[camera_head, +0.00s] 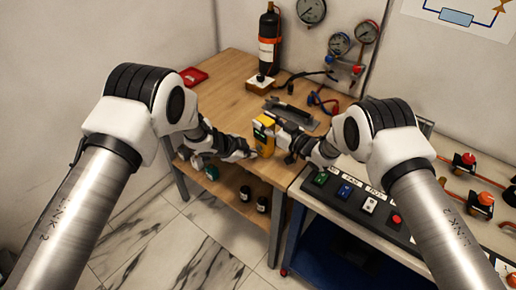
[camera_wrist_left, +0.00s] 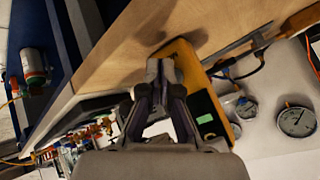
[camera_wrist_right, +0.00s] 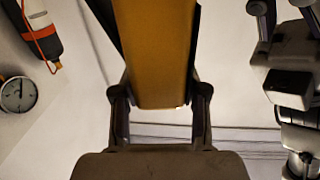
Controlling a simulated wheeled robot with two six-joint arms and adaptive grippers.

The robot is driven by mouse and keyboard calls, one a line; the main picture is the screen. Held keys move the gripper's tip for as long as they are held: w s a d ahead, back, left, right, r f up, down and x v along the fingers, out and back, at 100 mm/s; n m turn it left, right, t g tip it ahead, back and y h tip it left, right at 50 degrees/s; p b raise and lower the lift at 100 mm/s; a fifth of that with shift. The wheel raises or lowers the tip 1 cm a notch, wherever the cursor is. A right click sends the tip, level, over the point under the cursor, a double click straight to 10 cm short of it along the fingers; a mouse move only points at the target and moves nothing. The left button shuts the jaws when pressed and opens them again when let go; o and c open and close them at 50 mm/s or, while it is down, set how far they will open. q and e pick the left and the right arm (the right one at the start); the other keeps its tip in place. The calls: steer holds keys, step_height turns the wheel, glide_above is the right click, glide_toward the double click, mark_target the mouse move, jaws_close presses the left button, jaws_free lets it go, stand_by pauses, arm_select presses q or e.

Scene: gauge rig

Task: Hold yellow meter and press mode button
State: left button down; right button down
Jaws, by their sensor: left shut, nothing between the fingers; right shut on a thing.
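The yellow meter (camera_head: 264,134) is upright at the right end of the wooden table in the head view. My right gripper (camera_head: 282,138) is shut on it from the right. In the right wrist view the yellow meter (camera_wrist_right: 155,50) fills the space between the fingers. My left gripper (camera_head: 250,153) is shut and empty, just left of the meter and low. In the left wrist view its closed fingertips (camera_wrist_left: 162,68) are at the meter's face, beside the dark panel with a green screen (camera_wrist_left: 206,119). I cannot tell whether they touch it. The mode button is not distinguishable.
The wooden table (camera_head: 222,84) holds a red tray (camera_head: 193,77), a black cylinder (camera_head: 269,40) and a dark grey tray (camera_head: 292,112). Gauges (camera_head: 340,43) hang on the wall. A button panel (camera_head: 350,200) stands at the right. Small bottles sit on the shelf below.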

arm_select(q)
steer(key=shift+s+a, duration=0.1)
steer(key=shift+s, duration=0.05)
steer(key=s+a, duration=0.1)
steer(key=s, duration=0.1)
steer(key=s+a, duration=0.1)
steer(key=a, duration=0.1)
steer(key=shift+s+a, duration=0.2)
steer(key=shift+s, duration=0.15)
stand_by(0.5)
arm_select(e)
steer(key=c, duration=0.5)
jaws_free()
steer(key=shift+c, duration=0.2)
